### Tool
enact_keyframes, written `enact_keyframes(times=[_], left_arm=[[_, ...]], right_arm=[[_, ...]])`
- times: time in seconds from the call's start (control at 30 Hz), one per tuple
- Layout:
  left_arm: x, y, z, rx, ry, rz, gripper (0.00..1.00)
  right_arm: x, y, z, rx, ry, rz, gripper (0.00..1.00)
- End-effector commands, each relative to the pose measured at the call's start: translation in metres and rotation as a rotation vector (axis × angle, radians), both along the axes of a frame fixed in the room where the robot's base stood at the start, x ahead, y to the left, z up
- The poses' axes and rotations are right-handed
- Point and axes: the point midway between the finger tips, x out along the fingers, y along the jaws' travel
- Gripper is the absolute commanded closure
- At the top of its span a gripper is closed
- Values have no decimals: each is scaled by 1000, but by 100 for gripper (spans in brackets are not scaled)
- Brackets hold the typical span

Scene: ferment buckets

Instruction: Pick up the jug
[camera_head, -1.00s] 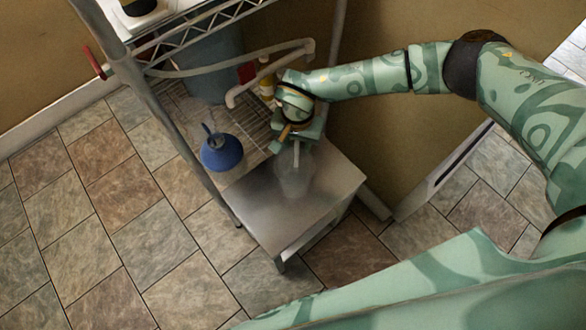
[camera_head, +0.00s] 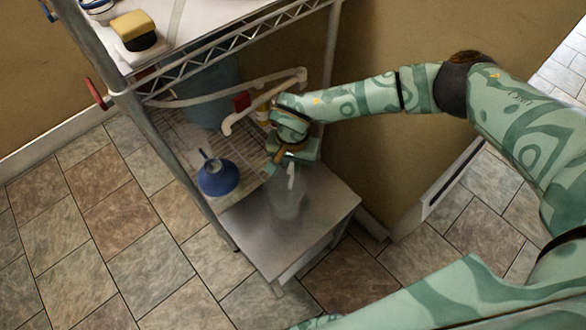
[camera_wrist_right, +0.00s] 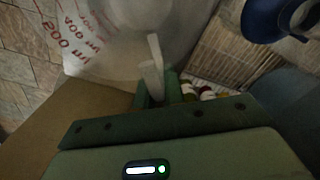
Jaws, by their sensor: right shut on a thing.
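The jug (camera_head: 286,203) is a translucent vessel with a pale upright handle. In the head view it is at the small grey stool's top; I cannot tell whether it touches it. In the right wrist view the jug (camera_wrist_right: 120,35) shows red volume marks at the upper left. My right gripper (camera_head: 293,160) is above the jug, shut on its handle. In the right wrist view the handle (camera_wrist_right: 155,62) runs down between the fingers (camera_wrist_right: 155,90). My left gripper is not in view.
The stool (camera_head: 330,205) stands beside a metal rack (camera_head: 215,55). A blue funnel (camera_head: 217,178) sits on the rack's low wire shelf, left of the jug. A blue bucket (camera_head: 205,100) and a pale pipe (camera_head: 228,122) are behind. Tiled floor (camera_head: 105,240) is clear at left.

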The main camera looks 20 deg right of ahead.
Motion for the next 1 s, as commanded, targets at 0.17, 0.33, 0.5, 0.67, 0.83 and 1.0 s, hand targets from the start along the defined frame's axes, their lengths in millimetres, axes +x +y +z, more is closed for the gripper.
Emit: enact_keyframes(times=[0.17, 0.33, 0.5, 0.67, 0.83, 1.0], left_arm=[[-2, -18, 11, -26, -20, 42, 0], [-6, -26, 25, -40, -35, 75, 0], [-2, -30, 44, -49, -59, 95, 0], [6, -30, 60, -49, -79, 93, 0], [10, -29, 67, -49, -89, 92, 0], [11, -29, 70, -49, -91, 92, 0]], right_arm=[[-4, -2, 29, -1, -4, 0, 100], [-41, -16, 29, -1, -5, 1, 100], [-89, -33, 30, 0, -3, 1, 100], [-130, -48, 28, 0, -4, 1, 100], [-158, -58, 24, 0, -2, 1, 100], [-168, -61, 22, 1, -2, 1, 100]])
